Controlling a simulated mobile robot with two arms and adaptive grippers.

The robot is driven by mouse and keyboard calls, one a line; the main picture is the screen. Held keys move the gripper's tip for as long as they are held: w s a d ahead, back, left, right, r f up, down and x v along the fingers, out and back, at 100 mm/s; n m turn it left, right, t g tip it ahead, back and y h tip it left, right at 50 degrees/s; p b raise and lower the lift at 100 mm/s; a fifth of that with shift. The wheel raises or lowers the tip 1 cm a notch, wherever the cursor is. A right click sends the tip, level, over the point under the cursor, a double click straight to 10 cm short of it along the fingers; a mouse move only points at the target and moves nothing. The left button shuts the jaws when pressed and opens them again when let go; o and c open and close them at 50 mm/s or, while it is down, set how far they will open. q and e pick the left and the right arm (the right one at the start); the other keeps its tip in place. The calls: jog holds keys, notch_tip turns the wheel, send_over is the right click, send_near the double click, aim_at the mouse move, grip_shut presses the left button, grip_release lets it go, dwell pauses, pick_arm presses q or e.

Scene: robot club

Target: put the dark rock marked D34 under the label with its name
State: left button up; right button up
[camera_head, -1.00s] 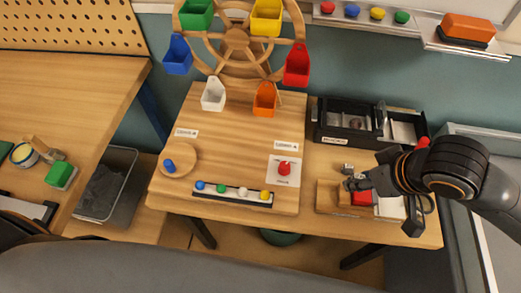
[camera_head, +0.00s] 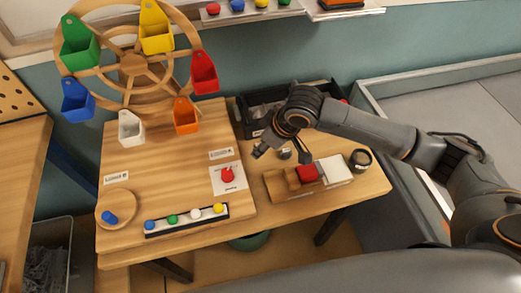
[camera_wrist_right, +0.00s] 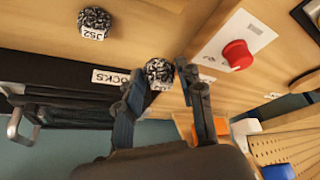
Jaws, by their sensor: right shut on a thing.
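My right gripper (camera_head: 259,152) is above the table, beside the right edge of the raised wooden board (camera_head: 165,135). In the wrist view the right gripper (camera_wrist_right: 160,76) is shut on a dark, white-speckled rock (camera_wrist_right: 158,70). A white mark shows on this rock, but its text is unreadable. A second speckled rock (camera_wrist_right: 95,19), with a white tag seeming to read J52, lies on the table; it also shows in the head view (camera_head: 285,154). Two small white labels, one right (camera_head: 221,153) and one left (camera_head: 116,177), lie on the board, too small to read. My left gripper is not in view.
A strip of coloured knobs (camera_head: 184,222) lies in front, and a wooden wheel with coloured bins (camera_head: 133,65) stands behind. A wooden tray (camera_head: 275,185) and dark jar (camera_head: 361,158) are at right. The board's middle is clear.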

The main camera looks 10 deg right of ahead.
aim_at(261, 158)
jog(key=shift+w+a+f, duration=0.1)
jog(key=shift+w+f, duration=0.5)
jog(key=shift+f, duration=0.05)
jog(key=shift+w+f, duration=0.2)
jog(key=shift+f, duration=1.65)
jog(key=shift+f, duration=0.1)
jog(key=o, duration=1.2)
jog(key=shift+o, duration=0.2)
